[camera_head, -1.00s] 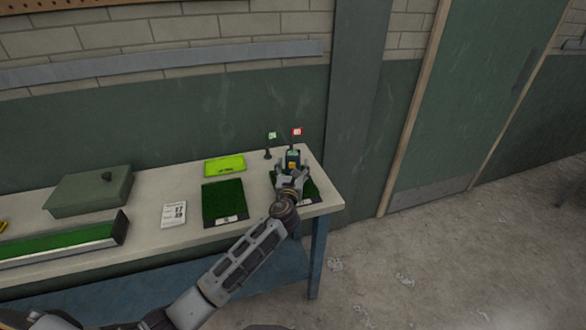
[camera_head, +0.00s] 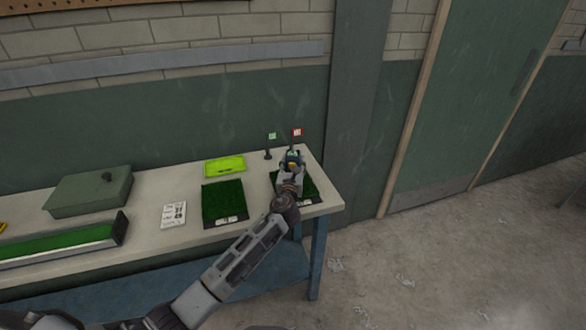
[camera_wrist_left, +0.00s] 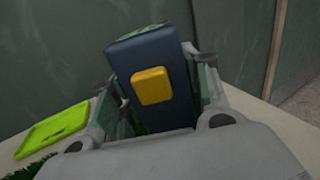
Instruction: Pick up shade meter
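The shade meter (camera_wrist_left: 165,95), a dark blue box with a yellow button, stands between the fingers of my left gripper in the left wrist view, slightly tilted. My left gripper (camera_wrist_left: 160,100) has a finger against each side of it and looks shut on it. In the head view the meter (camera_head: 293,155) shows small at the tip of my left gripper (camera_head: 292,167), above the right turf sample (camera_head: 309,188) at the bench's right end. The meter's lower part is hidden by the gripper. My right gripper is not in view.
On the bench (camera_head: 150,199) are a green flag (camera_head: 271,136), a red flag (camera_head: 297,132), a lime tray (camera_head: 224,166), another turf sample (camera_head: 222,200), a white card (camera_head: 173,214), a green case (camera_head: 90,190) and a long turf trough (camera_head: 60,244). The wall stands close behind.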

